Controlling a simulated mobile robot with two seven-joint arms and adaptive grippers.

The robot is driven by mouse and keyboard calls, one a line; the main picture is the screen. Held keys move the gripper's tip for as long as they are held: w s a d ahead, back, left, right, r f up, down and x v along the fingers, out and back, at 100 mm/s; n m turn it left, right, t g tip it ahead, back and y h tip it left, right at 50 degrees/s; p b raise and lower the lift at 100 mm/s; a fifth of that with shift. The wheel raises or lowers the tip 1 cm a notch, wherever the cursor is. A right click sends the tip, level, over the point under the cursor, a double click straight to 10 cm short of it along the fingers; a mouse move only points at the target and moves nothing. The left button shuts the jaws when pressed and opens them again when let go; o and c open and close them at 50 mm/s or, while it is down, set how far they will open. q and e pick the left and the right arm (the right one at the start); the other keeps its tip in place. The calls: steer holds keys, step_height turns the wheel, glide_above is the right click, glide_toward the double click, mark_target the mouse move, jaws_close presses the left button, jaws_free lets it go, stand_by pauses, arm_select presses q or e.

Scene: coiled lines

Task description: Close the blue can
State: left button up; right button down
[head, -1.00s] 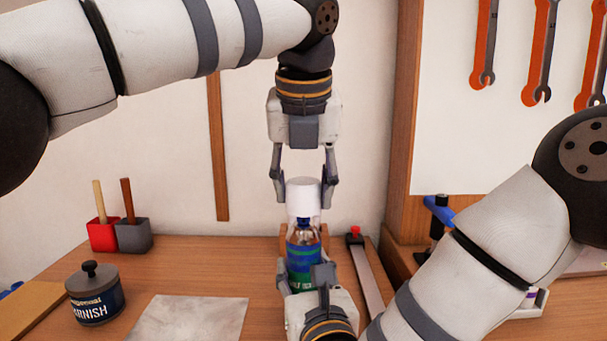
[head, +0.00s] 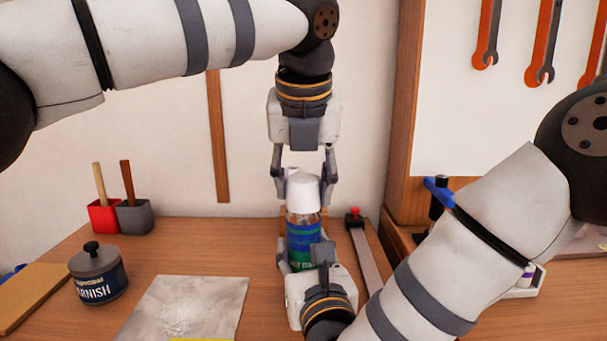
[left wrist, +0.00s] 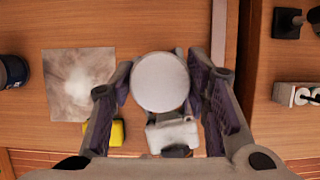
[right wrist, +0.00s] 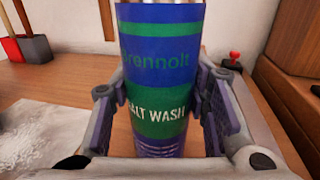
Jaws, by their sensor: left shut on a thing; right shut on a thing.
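The blue can (head: 303,238), with green bands, stands upright on the bench; its label fills the right wrist view (right wrist: 160,65). My right gripper (head: 306,262) is shut around its lower body. My left gripper (head: 305,190) points down from above and is shut on the cap. In the left wrist view the cap's round top (left wrist: 160,82) sits between the fingers and hides the can below.
A varnish tin (head: 98,275) and a grey stained sheet (head: 190,305) lie to the left. Red and grey holders (head: 133,217) stand behind them. A strip with a red knob (head: 362,250) lies just right of the can. A yellow object (left wrist: 117,133) is near the sheet.

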arm_select(q)
steer(key=shift+f, duration=0.55)
stand_by(0.4)
steer(key=o, duration=0.8)
steer(key=shift+o, duration=0.2)
arm_select(e)
steer(key=c, duration=0.8)
jaws_free()
arm_select(q)
steer(key=v, duration=1.2)
arm_select(e)
steer(key=shift+s, duration=0.1)
steer(key=s, duration=0.4)
steer(key=s+d, duration=0.1)
steer(key=s, duration=0.2)
steer(key=s+d, duration=0.1)
steer(key=s, duration=0.3)
steer(key=shift+s+d, duration=0.2)
steer(key=shift+s, duration=0.1)
